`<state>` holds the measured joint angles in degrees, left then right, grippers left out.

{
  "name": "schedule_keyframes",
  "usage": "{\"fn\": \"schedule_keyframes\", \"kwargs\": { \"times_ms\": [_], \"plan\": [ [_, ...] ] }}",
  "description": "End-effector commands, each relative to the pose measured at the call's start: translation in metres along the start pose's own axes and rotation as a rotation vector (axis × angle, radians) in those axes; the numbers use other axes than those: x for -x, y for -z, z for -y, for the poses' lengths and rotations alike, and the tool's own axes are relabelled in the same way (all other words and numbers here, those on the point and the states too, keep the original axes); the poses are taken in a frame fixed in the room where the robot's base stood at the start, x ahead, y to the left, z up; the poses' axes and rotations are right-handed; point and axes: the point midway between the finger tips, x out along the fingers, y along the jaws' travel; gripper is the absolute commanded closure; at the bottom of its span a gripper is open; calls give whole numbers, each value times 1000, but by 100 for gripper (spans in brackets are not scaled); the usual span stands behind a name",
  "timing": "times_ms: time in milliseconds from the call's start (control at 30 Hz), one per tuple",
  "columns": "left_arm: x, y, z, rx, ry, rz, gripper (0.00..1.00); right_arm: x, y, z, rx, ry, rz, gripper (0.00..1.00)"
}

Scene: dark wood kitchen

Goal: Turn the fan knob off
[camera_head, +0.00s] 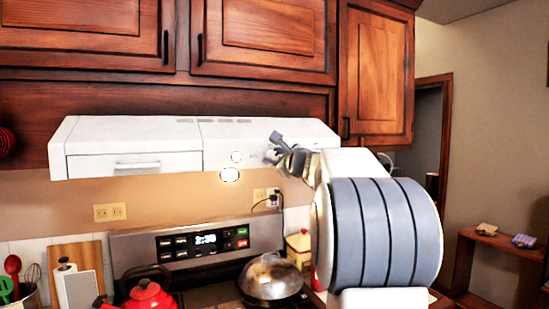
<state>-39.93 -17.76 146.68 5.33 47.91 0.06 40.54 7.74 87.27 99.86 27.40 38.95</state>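The white range hood (130,133) hangs under the wooden cabinets. A small round white knob (236,157) shows on its front face, with small faint marks to its right. My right gripper (273,147) is in front of the right part of the hood, to the right of this knob and apart from it in the picture. Its small dark fingers point left toward the hood face. Whether they are open or touching anything is too small to tell. The gripper and arm hide part of the hood's right end. My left gripper is out of view.
Below the hood is a stove with a lit control panel (200,242), a red kettle (148,295) and a lidded pan (270,278). A bright round lamp (229,174) shows under the hood. Wooden cabinets (265,35) close off the space above. A wooden shelf (500,243) stands at right.

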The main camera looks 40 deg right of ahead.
Motion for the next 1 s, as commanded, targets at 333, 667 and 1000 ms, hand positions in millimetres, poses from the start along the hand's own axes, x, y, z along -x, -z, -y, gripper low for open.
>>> {"fn": "schedule_keyframes", "kwargs": {
  "times_ms": [333,667,1000],
  "plan": [
    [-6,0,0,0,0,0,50,0,1,-2,35,-2,1,100],
    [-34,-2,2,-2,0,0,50,0,4,-4,241,-1,1,100],
    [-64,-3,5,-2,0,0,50,0,4,-4,546,-3,1,100]
  ]
}}
